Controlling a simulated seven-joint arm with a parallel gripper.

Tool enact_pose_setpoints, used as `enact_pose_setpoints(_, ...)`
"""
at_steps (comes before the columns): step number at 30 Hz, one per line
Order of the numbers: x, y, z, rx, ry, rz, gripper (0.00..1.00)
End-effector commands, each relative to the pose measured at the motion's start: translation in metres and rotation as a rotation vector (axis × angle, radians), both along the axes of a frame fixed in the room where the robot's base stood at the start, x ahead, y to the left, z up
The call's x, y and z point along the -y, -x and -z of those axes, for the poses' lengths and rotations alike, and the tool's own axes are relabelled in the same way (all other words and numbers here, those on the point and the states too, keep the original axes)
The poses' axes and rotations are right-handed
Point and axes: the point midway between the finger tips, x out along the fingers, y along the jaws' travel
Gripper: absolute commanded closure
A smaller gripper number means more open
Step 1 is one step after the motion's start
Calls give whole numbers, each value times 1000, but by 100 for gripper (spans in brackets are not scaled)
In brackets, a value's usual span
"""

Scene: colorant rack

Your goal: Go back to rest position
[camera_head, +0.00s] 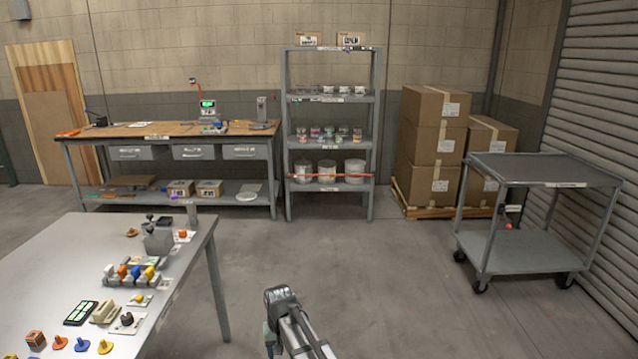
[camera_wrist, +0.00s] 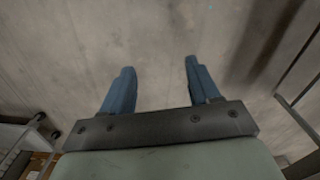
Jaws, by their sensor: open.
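My gripper (camera_wrist: 158,68) shows in the wrist view with its two blue fingers spread wide apart. Nothing is between the fingers, and only bare concrete floor (camera_wrist: 155,40) shows beyond them. In the head view my arm rises from the bottom edge, right of the near table and above open floor. The fingers cannot be made out in that view.
The near grey table (camera_head: 40,262) at lower left holds colored knobs and small devices. Behind stand a workbench (camera_head: 150,130), a colorant rack (camera_head: 284,150) and stacked boxes (camera_head: 435,140). A grey cart (camera_head: 540,172) stands at right. The middle floor is clear.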

Motion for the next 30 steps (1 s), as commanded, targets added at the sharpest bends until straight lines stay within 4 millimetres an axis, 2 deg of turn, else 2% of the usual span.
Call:
enact_pose_setpoints(1, 30, 9, 10, -4, 2, 23, 39)
enact_pose_setpoints(6, 106, 28, 38, -2, 1, 81, 39)
enact_pose_setpoints(12, 185, 60, 64, -1, 1, 147, 39)
enact_pose_setpoints(15, 214, 75, 73, 0, 0, 172, 39)
enact_pose_setpoints(21, 255, 102, 86, 1, 1, 212, 39)
enact_pose_setpoints(26, 281, 123, 93, 1, 1, 242, 39)
enact_pose_setpoints(30, 277, 135, 115, -42, 6, 235, 39)
